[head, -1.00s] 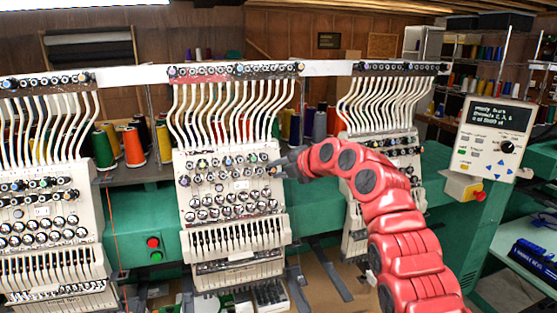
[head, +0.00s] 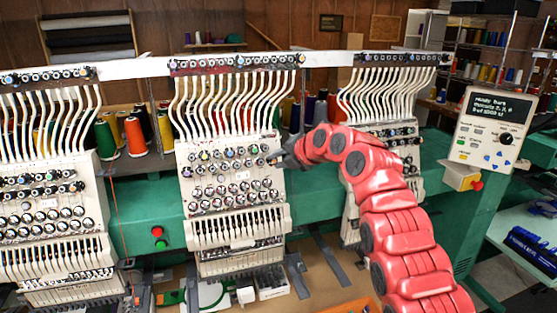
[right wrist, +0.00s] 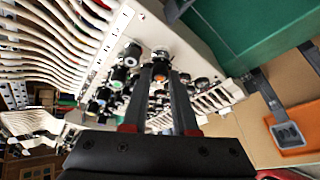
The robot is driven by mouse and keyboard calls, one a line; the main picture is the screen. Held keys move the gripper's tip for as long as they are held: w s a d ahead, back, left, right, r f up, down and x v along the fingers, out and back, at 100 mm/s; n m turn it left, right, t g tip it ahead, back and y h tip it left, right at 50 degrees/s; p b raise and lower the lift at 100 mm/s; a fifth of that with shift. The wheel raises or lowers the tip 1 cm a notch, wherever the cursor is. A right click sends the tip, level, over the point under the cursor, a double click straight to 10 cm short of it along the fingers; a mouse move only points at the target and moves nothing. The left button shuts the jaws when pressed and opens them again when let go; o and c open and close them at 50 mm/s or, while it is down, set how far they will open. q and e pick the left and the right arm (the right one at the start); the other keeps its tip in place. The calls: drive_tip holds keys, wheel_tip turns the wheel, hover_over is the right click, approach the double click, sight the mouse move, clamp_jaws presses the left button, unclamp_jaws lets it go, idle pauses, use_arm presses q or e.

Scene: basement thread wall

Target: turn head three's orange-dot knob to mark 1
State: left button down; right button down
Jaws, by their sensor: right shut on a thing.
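The middle embroidery head (head: 188,229) is a white panel with rows of small round knobs. My right gripper (head: 274,159) reaches in from the right, at the right end of a knob row on this head. In the right wrist view, the two dark fingers of my right gripper (right wrist: 161,70) are shut on a knob (right wrist: 160,54); an orange dot (right wrist: 159,77) shows between the fingers. The marks around the knob are too small to read. My left gripper is out of view.
Other heads stand at left (head: 50,250) and right (head: 352,200). A control panel (head: 490,130) with a screen is at the far right. Thread cones (head: 135,138) stand behind the heads. An orange tray (right wrist: 295,138) lies below, in the right wrist view.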

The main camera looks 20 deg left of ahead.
drive_tip(key=c, duration=0.7)
unclamp_jaws()
drive_tip(key=shift+d+b, duration=0.15)
drive_tip(key=shift+b, duration=0.15)
drive_tip(key=b+v, duration=0.8)
drive_tip(key=v, duration=0.9)
